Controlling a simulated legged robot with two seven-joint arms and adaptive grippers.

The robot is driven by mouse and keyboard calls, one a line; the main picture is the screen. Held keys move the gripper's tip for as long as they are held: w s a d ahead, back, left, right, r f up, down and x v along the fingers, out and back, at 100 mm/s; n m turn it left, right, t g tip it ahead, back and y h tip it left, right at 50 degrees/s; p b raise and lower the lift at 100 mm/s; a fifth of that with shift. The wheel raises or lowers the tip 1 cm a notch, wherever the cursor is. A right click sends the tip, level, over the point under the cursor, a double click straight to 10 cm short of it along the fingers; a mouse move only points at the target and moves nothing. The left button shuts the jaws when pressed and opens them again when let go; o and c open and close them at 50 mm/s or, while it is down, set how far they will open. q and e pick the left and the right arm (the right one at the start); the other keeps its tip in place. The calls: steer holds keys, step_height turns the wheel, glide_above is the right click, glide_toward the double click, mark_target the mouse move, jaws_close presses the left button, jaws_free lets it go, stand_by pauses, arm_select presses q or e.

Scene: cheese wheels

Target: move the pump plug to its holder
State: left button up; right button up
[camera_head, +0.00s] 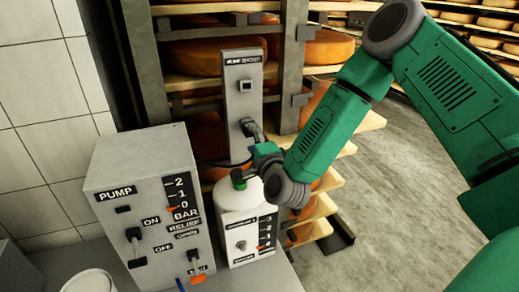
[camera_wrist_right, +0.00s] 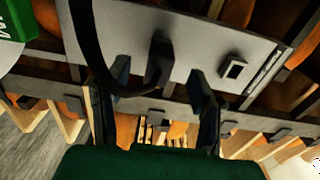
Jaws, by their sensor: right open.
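A dark plug (camera_wrist_right: 160,62) with a black cable sits on a tall grey panel (camera_head: 240,110); it also shows in the head view (camera_head: 247,126), partly hidden by my gripper. A square dark socket (camera_wrist_right: 234,69) is on the same panel, above the plug in the head view (camera_head: 246,86). My right gripper (camera_wrist_right: 162,82) is open in front of the panel. Its two fingers stand apart on either side of the plug in the wrist view; I cannot tell if they touch it. Which fitting is the holder is not clear. My left gripper is not in view.
A grey pump box (camera_head: 147,205) with switches stands at the left. A white container (camera_head: 243,222) with a gauge stands below my right gripper. The black cable (camera_wrist_right: 88,50) loops beside the left finger. Cheese shelves (camera_head: 325,70) stand behind; open floor lies at right.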

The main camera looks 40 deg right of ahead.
steer(key=v, duration=0.6)
steer(key=shift+s, duration=0.4)
